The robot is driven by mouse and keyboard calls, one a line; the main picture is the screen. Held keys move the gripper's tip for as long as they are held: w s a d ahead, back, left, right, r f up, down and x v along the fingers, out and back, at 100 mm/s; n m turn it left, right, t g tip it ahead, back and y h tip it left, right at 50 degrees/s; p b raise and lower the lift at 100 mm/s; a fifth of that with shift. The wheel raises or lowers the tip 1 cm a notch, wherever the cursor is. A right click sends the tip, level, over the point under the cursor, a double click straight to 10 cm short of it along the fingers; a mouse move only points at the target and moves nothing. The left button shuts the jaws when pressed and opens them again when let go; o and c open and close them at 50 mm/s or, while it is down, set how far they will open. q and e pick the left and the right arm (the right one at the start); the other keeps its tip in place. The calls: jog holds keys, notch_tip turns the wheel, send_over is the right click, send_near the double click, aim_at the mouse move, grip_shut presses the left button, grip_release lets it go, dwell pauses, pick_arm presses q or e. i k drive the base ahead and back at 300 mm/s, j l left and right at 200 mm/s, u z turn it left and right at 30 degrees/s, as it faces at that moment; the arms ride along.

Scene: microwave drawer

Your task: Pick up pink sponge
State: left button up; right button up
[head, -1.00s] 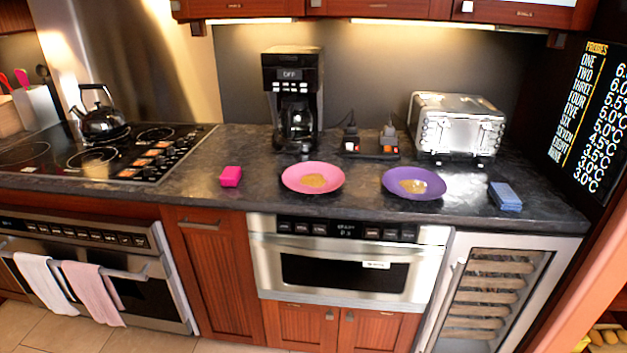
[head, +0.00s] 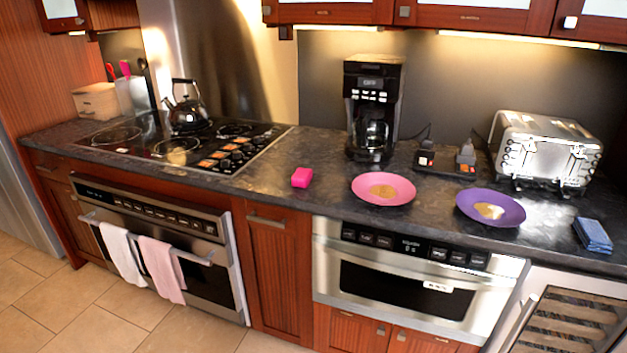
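The pink sponge (head: 302,177) lies on the dark countertop (head: 262,195) near its front edge. It sits between the stove and the pink plate, with clear counter around it. Neither of my grippers shows in the head view, so I cannot see their state.
A pink plate (head: 384,189) and a purple plate (head: 490,208) lie to the right of the sponge. A coffee maker (head: 373,108), a toaster (head: 545,150) and a blue sponge (head: 592,235) are also on the counter. The cooktop (head: 180,146) with a kettle (head: 187,108) is on the left.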

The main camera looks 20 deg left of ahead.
aim_at(302, 178)
jog(key=i+j+z, duration=0.1)
jog(key=j+z, duration=0.15)
jog(key=j, duration=0.45)
jog(key=i+j+z, duration=0.2)
jog(key=j, duration=0.5)
jog(key=k+l, duration=0.05)
jog(key=k, duration=0.05)
